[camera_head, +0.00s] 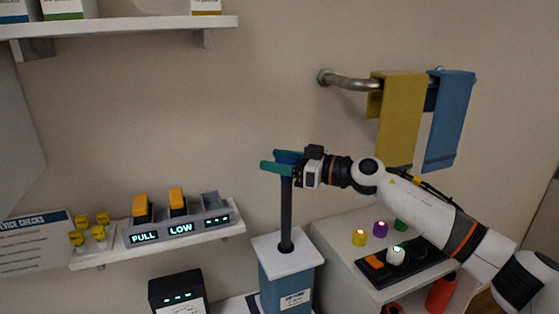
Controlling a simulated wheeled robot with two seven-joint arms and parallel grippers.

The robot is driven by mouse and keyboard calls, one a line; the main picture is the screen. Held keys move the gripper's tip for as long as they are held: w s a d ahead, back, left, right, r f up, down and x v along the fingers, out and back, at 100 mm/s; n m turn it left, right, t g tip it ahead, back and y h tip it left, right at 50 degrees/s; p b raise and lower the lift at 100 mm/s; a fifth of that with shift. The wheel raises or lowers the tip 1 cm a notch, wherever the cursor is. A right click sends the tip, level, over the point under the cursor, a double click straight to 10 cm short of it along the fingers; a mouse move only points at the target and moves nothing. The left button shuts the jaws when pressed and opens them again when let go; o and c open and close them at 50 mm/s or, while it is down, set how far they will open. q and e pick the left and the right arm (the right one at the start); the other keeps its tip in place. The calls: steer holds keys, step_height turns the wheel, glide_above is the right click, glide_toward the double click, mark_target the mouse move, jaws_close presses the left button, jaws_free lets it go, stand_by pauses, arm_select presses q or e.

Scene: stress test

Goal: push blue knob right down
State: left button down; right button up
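The blue knob (288,158) sits on top of a tall dark rod (286,215), partly hidden by my gripper. The rod stands upright out of the white top of a blue box (287,285) with a label on its front. My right gripper (279,161) comes in from the right at knob height. Its teal fingers lie on either side of the knob, one nearer and one farther. I cannot tell whether they press on it. My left gripper is not in view.
A white cabinet (340,250) with coloured knobs is at right, under my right arm. Towels (400,110) hang on a wall rail.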

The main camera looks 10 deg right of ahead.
mark_target(279, 244)
steer(key=c, duration=1)
step_height(279, 244, down, 20)
steer(key=b, duration=0.5)
steer(key=shift+f, duration=0.15)
steer(key=o, duration=1.1)
steer(key=shift+c, duration=0.2)
steer(key=o, duration=0.3)
steer(key=b+v, duration=0.3)
steer(key=v, duration=0.8)
steer(key=shift+s+d+b, duration=0.15)
steer(key=shift+d+b, duration=0.05)
steer(key=shift+b, duration=0.15)
steer(key=shift+s+d, duration=0.15)
steer(key=shift+d, duration=0.05)
